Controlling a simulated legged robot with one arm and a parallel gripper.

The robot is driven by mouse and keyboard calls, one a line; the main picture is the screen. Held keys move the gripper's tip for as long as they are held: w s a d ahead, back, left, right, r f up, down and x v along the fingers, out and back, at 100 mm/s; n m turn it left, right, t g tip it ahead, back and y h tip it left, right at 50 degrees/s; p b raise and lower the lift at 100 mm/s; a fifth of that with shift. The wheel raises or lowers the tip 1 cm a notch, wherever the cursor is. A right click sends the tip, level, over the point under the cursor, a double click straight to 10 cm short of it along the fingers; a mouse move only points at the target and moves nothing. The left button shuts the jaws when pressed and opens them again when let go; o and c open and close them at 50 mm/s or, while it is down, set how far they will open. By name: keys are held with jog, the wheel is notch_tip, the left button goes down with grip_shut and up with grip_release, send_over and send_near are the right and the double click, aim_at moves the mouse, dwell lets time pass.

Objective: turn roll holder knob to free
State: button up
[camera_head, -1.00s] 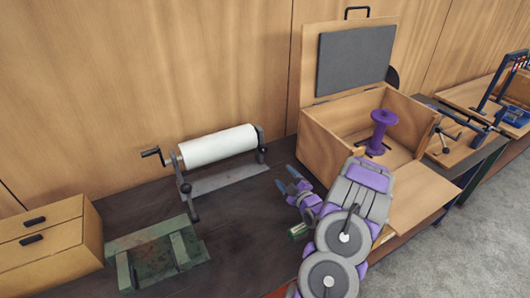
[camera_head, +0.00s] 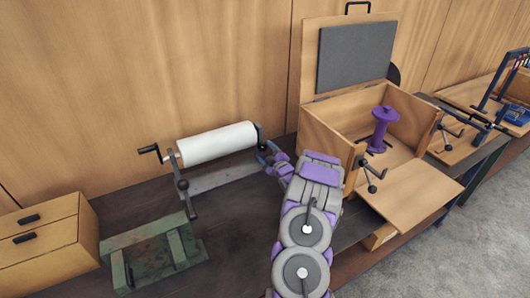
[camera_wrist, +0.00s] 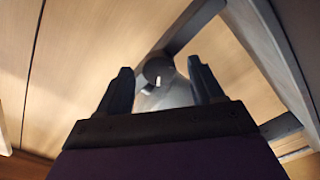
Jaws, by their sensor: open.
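The roll holder carries a white roll (camera_head: 217,143) between two dark end brackets on a grey base (camera_head: 225,174). A dark round knob (camera_wrist: 157,68) with a pale mark shows in the wrist view, between and beyond my fingertips. My gripper (camera_head: 268,153) is at the holder's right end, its fingers by the right bracket. In the wrist view my gripper (camera_wrist: 160,78) is open, one finger on each side of the knob. Whether either finger touches the knob I cannot tell. In the head view my gripper largely hides the knob.
A crank handle (camera_head: 149,149) sticks out at the holder's left end. A green metal frame (camera_head: 150,246) and a wooden drawer box (camera_head: 45,243) stand at the front left. An open wooden box (camera_head: 335,146) with a purple spool (camera_head: 382,128) stands right of my arm.

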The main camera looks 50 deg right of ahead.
jog(key=shift+w+d, duration=0.2)
jog(key=shift+w, duration=0.5)
jog(key=c, duration=1.1)
